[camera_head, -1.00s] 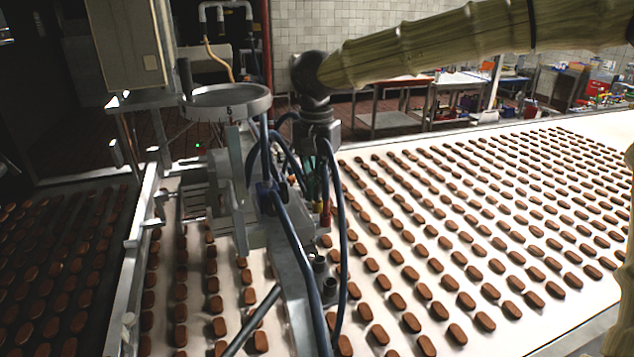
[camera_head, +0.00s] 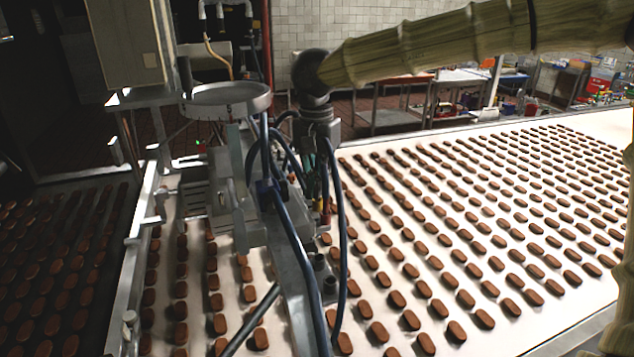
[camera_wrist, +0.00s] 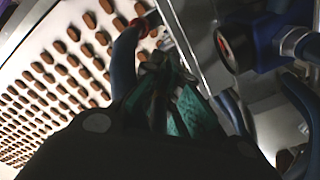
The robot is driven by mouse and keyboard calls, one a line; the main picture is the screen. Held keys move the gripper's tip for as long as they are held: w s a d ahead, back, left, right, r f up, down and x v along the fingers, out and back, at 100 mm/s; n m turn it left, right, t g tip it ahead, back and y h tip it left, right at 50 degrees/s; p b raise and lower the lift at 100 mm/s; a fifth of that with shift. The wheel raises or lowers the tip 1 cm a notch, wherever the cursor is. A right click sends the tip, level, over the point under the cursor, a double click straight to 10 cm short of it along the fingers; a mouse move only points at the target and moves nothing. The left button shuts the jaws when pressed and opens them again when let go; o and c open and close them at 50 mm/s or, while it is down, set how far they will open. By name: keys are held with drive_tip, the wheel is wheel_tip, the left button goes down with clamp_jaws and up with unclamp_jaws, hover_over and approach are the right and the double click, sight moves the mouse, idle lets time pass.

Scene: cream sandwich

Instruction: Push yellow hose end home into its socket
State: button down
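A small yellow piece (camera_head: 326,205), which looks like the yellow hose end, shows just below my gripper (camera_head: 320,188) in the head view, beside the metal machine arm. A small red part sits right under it. The socket cannot be made out. My gripper points down among the blue hoses. In the wrist view my gripper (camera_wrist: 172,95) shows dark fingers with teal pads close together at the middle. What lies between the pads is too dark to tell, and no yellow shows clearly there.
Blue hoses (camera_head: 296,245) loop around my gripper and down the machine arm (camera_head: 290,290). A round metal dish (camera_head: 226,98) stands at its left. A white conveyor belt (camera_head: 385,335) with many brown biscuits runs below and to the right. A blue fitting (camera_wrist: 265,40) is close in the wrist view.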

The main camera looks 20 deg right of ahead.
drive_tip(key=shift+f, duration=0.9)
idle(0.6)
drive_tip(key=shift+r, duration=0.35)
drive_tip(key=shift+r, duration=0.2)
idle(0.6)
drive_tip(key=shift+f, duration=0.55)
idle(1.3)
drive_tip(key=c, duration=1.6)
unclamp_jaws()
drive_tip(key=shift+o, duration=0.2)
